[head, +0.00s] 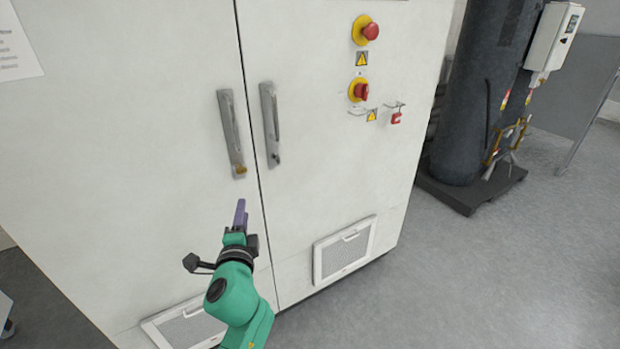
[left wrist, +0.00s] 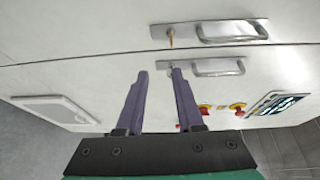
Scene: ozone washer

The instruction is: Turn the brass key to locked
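The small brass key (head: 240,170) sits at the lower end of the left door's metal handle (head: 230,130) on the white cabinet. In the left wrist view the brass key (left wrist: 170,38) shows at the left end of the upper handle (left wrist: 225,31). My left gripper (head: 241,212) is just below the key in the head view, with its purple fingers pointing up toward it. In the left wrist view the fingers (left wrist: 158,73) are apart with nothing between them, and the key is beyond the tips, not touched. My right gripper is not in view.
The right door handle (head: 270,125) stands close beside, across the door seam. Red emergency knobs (head: 370,31) and a red switch (head: 361,92) are on the right door. A vent grille (head: 344,250) is low down. A dark tank (head: 480,90) stands to the right; the grey floor (head: 480,270) is clear.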

